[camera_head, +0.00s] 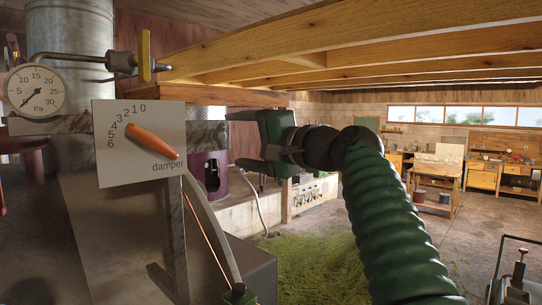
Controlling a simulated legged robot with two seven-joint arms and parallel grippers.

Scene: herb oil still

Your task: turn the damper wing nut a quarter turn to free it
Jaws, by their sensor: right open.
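A pale damper plate (110,170) with a scale from 0 to 6 stands at the left. An orange pointer (152,140) lies across it, its upper left end near the 4. A yellow handle (144,55) sits on a metal rod above the plate. A small dark green piece (238,294) is at the lower end of a curved metal strip. I cannot tell which part is the wing nut. My right gripper (265,165) is open, to the right of the plate and apart from it, with its fingers partly in shadow. My left gripper is not in view.
A pressure gauge (35,90) and a metal pipe (70,30) are at the upper left. Wooden beams (350,40) run overhead. Cut green herbs (310,270) cover the floor below my right arm. Workbenches (440,180) stand far off; the floor before them is mostly clear.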

